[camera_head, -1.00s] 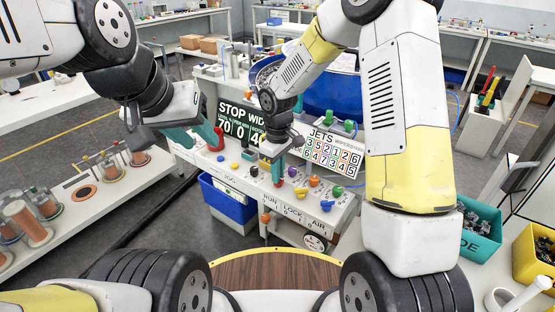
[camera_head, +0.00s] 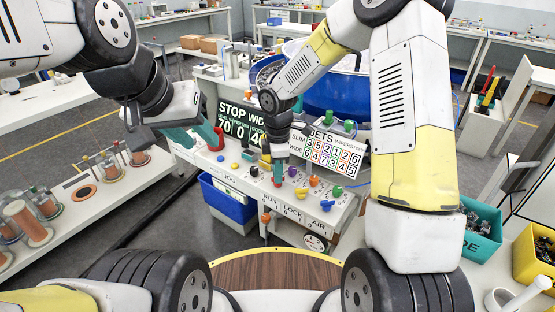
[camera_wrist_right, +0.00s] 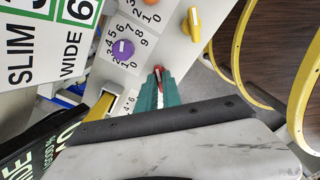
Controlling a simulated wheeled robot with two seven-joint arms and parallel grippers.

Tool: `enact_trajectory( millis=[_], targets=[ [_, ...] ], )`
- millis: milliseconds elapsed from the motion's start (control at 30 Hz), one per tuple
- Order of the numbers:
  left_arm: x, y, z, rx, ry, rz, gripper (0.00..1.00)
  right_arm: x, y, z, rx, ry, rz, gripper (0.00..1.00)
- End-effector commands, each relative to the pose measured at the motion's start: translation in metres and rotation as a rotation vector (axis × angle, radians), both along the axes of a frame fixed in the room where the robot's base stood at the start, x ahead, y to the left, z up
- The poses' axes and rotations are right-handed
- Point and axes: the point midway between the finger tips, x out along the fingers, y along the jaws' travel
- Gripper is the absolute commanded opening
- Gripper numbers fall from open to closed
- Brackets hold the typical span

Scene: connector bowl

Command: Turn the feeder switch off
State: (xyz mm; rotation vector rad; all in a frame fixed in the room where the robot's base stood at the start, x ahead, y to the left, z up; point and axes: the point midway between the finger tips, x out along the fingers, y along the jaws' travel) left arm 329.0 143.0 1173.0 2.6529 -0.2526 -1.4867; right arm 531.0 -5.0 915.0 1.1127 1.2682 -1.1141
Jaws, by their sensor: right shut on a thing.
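A small red switch (camera_wrist_right: 158,70) sits on the top panel of the white console, its tip showing between my right gripper's teal fingertips in the wrist view. My right gripper (camera_head: 278,172) points down at the panel and is shut on this red switch; the fingers hide most of it. Its fingers also show in the right wrist view (camera_wrist_right: 160,88). No feeder label can be read beside the switch. My left gripper (camera_head: 192,137) is at the console's left end, its teal fingers spread apart, with a red curved handle (camera_head: 217,140) beside the right finger.
A purple knob (camera_wrist_right: 122,49), an orange knob (camera_wrist_right: 149,3) and a yellow knob (camera_wrist_right: 192,23) sit close to the right gripper. Signs and a large blue bowl (camera_head: 335,90) stand behind. A blue bin (camera_head: 228,202) is below the console; spools stand at left.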

Motion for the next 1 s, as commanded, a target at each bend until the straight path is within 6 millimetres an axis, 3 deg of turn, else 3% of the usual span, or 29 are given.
enact_trajectory(
  millis=[600,633,733,1000],
  targets=[
    [0.0000,0.0000,0.0000,0.000,0.000,0.000,0.36,0.0014,-0.0001,0.0013,0.001,-0.004,0.044,0.00],
    [0.0000,0.0000,0.0000,0.000,0.000,0.000,0.36,0.0015,-0.0001,0.0013,0.000,-0.004,0.044,0.11],
    [0.0000,0.0000,0.0000,0.000,0.000,0.000,0.36,0.0013,-0.0001,0.0012,0.001,-0.004,0.044,0.31],
    [0.0000,0.0000,0.0000,0.000,0.000,0.000,0.36,0.0006,0.0000,0.0005,0.000,-0.002,0.043,0.31]
  ],
)
